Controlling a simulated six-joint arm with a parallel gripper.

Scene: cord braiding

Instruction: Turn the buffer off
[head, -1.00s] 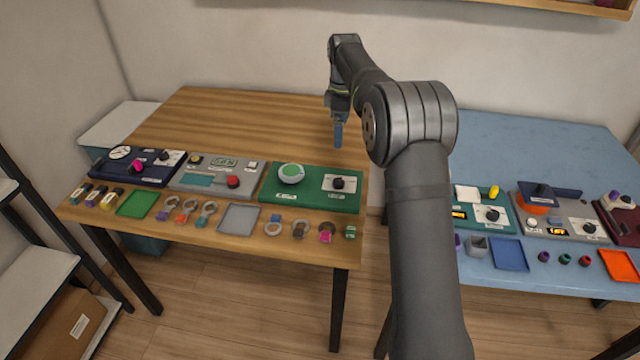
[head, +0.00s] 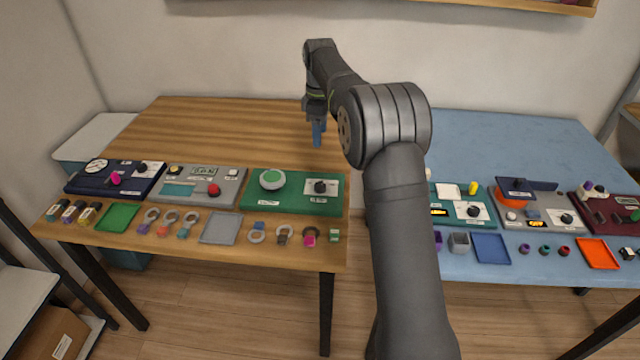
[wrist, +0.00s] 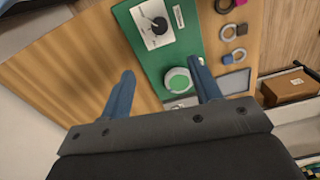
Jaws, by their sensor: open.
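The green panel (head: 300,205) lies at the right of the wooden table. It carries a round grey pad with a green top (head: 271,179) and a black knob (head: 320,187) on a white plate. I take this panel to be the buffer, though its labels are too small to read. In the wrist view the green-topped pad (wrist: 179,82) and the black knob (wrist: 159,26) show clearly. My gripper (head: 317,143) is open and empty, pointing down above the table behind the green panel. Its two blue fingers (wrist: 164,85) are wide apart in the wrist view.
A grey panel with a red button (head: 214,189) and a navy panel with a dial (head: 97,166) stand to the left. Trays and several rings lie along the front edge. A blue table (head: 500,135) with more panels stands right. The wooden table's back is clear.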

